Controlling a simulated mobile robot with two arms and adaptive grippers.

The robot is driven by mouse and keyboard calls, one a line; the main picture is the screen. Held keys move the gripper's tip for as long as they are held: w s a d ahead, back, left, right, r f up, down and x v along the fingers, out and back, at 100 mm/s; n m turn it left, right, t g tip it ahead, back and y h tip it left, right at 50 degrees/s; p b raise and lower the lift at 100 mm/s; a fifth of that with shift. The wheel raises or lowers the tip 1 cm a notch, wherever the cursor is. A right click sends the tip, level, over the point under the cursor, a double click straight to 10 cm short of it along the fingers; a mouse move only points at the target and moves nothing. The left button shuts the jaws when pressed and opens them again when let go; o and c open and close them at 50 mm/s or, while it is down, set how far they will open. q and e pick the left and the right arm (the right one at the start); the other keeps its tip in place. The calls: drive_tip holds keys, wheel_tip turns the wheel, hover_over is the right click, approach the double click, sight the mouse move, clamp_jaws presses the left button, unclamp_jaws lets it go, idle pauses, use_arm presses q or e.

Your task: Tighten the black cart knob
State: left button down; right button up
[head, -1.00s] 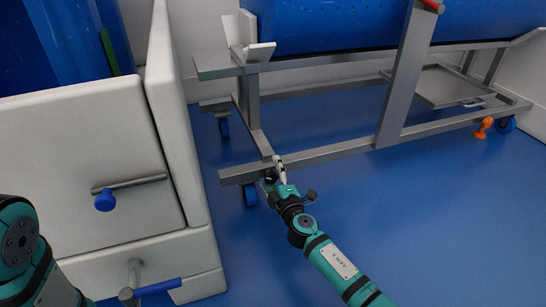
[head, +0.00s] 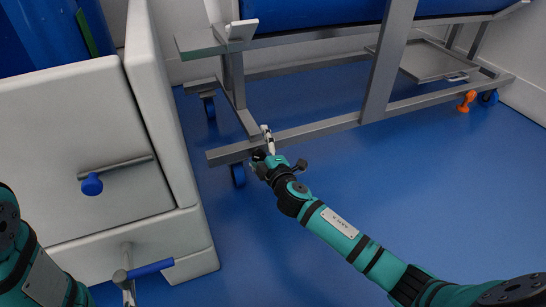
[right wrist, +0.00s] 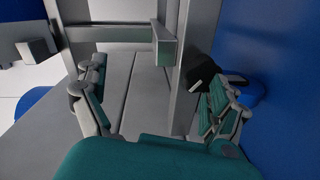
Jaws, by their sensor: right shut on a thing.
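The cart is a grey metal frame (head: 330,125) carrying a blue tub (head: 310,14). My right gripper (head: 265,153) is at the left end of the cart's lower rail. In the right wrist view its two fingers (right wrist: 158,103) stand well apart, with grey frame bars (right wrist: 150,85) showing between and beyond them. A black piece (right wrist: 201,71), likely the black cart knob, shows beside the right-hand fingertip. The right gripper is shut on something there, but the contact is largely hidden.
A blue caster (head: 238,174) is close beside the right gripper. An orange object (head: 467,100) is at the cart's far right. The blue floor (head: 430,170) at the right is clear.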

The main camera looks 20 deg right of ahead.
drive_tip(key=shift+s+d+r, duration=0.1)
drive_tip(key=shift+s+r, duration=0.15)
drive_tip(key=shift+r, duration=0.25)
drive_tip(key=shift+c, duration=0.4)
drive_tip(key=s+p, duration=0.1)
drive_tip(key=s, duration=1.8)
drive_tip(key=shift+d+f, duration=0.2)
drive_tip(key=shift+f, duration=0.25)
